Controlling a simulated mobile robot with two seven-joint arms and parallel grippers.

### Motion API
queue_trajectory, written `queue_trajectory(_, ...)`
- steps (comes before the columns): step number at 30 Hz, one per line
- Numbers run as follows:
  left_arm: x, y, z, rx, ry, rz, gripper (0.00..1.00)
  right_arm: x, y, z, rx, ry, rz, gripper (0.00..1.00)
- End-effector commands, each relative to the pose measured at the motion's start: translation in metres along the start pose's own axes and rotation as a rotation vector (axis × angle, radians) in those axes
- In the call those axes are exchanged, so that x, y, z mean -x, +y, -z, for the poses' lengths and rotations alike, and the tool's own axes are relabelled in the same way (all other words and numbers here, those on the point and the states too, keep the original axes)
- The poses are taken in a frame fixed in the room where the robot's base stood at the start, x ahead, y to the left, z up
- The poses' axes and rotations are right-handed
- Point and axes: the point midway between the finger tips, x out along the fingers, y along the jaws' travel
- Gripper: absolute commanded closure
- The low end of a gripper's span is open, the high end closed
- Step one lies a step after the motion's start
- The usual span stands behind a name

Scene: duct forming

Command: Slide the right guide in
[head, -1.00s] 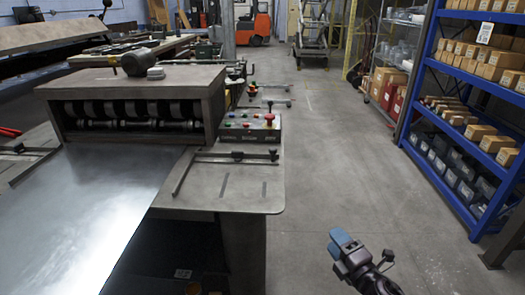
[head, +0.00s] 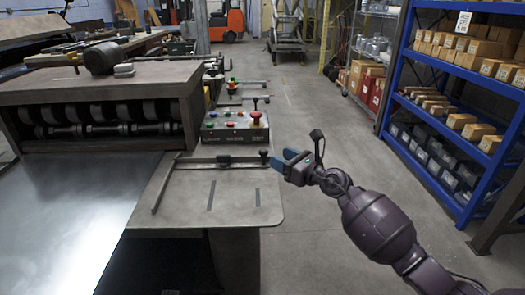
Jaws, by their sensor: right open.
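The right guide (head: 220,162) is a dark metal bar with a crossbar and small knobs. It lies on the side table (head: 235,203) of the forming machine, right of the sheet metal (head: 70,215). Its long arm runs along the sheet's right edge. My right gripper (head: 283,160) has blue fingertips and is open. It is at the right end of the guide's crossbar, close to the end knob (head: 264,156). I cannot tell whether it touches the knob. My left gripper is out of view.
The roller housing (head: 100,85) stands behind the sheet. A control box (head: 235,128) with coloured buttons and a red stop knob (head: 256,114) sits just behind the guide. Blue shelving (head: 455,110) with boxes is at the right. The floor between is clear.

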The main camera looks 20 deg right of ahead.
Motion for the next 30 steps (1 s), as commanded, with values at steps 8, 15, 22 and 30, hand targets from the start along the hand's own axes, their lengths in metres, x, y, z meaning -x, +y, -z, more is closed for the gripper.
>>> queue_trajectory(8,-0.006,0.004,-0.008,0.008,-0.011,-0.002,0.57,-0.045,0.001,0.004,-0.004,0.002,-0.001,0.51)
queue_trajectory(15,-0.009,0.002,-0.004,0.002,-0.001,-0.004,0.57,-0.068,0.001,0.003,-0.004,0.002,0.000,0.51)
queue_trajectory(22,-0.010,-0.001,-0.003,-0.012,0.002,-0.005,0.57,-0.074,0.001,0.002,-0.003,0.001,0.000,0.51)
queue_trajectory(30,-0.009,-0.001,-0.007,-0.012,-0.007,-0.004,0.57,-0.074,0.001,0.001,-0.003,0.000,0.000,0.63)
